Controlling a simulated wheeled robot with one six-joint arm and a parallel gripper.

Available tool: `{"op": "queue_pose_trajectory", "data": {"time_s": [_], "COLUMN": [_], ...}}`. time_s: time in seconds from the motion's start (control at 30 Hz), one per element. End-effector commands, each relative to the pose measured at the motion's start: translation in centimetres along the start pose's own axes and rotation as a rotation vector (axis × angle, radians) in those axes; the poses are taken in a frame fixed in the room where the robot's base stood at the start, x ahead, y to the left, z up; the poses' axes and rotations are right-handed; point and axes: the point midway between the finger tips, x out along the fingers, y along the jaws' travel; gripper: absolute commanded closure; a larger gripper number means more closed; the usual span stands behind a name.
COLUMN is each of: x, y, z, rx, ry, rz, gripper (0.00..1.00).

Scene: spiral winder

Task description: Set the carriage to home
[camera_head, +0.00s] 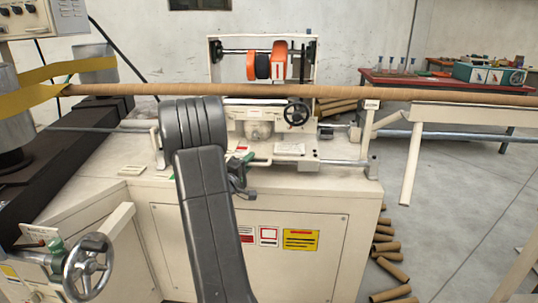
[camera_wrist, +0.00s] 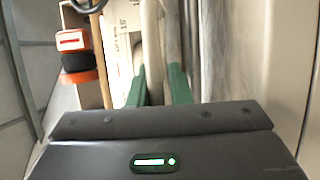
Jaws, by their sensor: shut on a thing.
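The carriage (camera_head: 262,128) is a cream block on a rod below the long brown tube, with a black handwheel (camera_head: 296,113) on its right. Above it, orange and black rollers (camera_head: 279,62) sit in a cream frame; they also show at the left of the wrist view (camera_wrist: 75,62). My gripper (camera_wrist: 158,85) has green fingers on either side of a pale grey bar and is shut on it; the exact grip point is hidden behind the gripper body. In the head view my dark arm covers part of the carriage's front, and the gripper is mostly hidden.
The long brown tube (camera_head: 400,93) crosses above the machine top. A handwheel (camera_head: 87,265) stands at lower left and yellow belts (camera_head: 60,72) at upper left. Brown tubes (camera_head: 390,268) lie on the floor at right. A red table (camera_head: 430,85) stands behind.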

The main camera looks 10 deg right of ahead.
Motion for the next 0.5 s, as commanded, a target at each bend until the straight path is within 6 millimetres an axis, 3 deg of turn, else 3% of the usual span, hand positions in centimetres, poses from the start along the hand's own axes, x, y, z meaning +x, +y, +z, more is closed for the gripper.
{"op": "queue_pose_trajectory", "data": {"time_s": [0.03, 0.2, 0.5], "x": [-0.2, -1.3, -2.2], "y": [1.2, 1.0, 0.9], "z": [-1.4, -4.0, -6.3], "rx": [0.007, 0.006, 0.008], "ry": [0.005, 0.001, -0.003], "rz": [0.013, 0.015, 0.017], "gripper": [1.0, 1.0, 1.0]}}
